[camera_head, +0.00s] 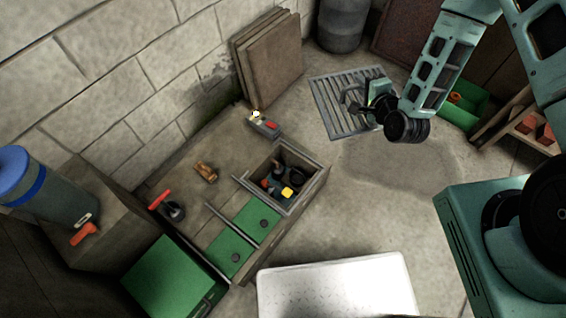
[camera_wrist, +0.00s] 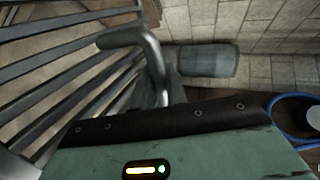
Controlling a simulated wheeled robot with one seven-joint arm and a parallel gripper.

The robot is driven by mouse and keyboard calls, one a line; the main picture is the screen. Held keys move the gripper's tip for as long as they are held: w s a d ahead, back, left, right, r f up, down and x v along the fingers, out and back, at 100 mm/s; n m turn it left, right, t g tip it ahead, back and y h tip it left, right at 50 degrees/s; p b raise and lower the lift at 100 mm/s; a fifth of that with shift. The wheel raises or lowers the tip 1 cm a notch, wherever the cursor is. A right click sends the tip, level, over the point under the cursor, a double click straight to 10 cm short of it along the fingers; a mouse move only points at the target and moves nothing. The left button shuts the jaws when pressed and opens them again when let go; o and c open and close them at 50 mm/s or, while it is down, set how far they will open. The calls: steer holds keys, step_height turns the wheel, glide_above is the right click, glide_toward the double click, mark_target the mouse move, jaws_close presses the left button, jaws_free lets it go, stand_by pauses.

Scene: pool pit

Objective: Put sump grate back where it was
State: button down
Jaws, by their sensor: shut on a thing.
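The sump grate (camera_head: 338,112) is a grey metal frame with parallel bars, at the upper middle of the head view. Its bars (camera_wrist: 62,45) fill the left of the wrist view. A bent metal handle (camera_wrist: 130,37) rises beside the bars there. My gripper (camera_head: 371,101) is over the grate's right side, shut on the handle. My gripper's body covers the bottom of the wrist view, and its fingertips are largely hidden. I cannot tell whether the grate rests on the floor or hangs just above it. No sump opening shows.
A dark wet patch (camera_head: 395,165) lies in front of the grate. Boards (camera_head: 270,65) lean on the block wall, and a grey cylinder (camera_head: 343,22) stands behind. A green crate (camera_head: 478,108) is at right. A workbench with an open tray (camera_head: 315,180) stands at left. A white slab (camera_head: 335,287) is nearest.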

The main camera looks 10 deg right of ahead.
steer(key=a+f+n+g+y+b, duration=0.1)
steer(key=a+f+n+y+b, duration=0.1)
steer(key=a+f+b, duration=0.5)
steer(key=a+f+n+g+y+b, duration=0.2)
steer(key=a+f+b, duration=0.5)
steer(key=f+b, duration=1.3)
steer(key=a+f+n+g+y+b, duration=0.1)
steer(key=a+f+n+y+b, duration=0.2)
steer(key=a+f+b, duration=0.4)
step_height(320, 180, down, 7)
steer(key=y+b, duration=0.1)
steer(key=b, duration=1.1)
steer(key=shift+s+a+f+g+y, duration=0.2)
steer(key=shift+s+a+g+y, duration=0.1)
steer(key=shift+a+g, duration=0.1)
steer(key=shift+f+b, duration=0.35)
steer(key=shift+f, duration=0.15)
steer(key=c, duration=1.3)
jaws_free()
steer(key=shift+c, duration=0.2)
steer(key=shift+d+f, duration=0.1)
steer(key=p+v, duration=0.8)
steer(key=v, duration=0.9)
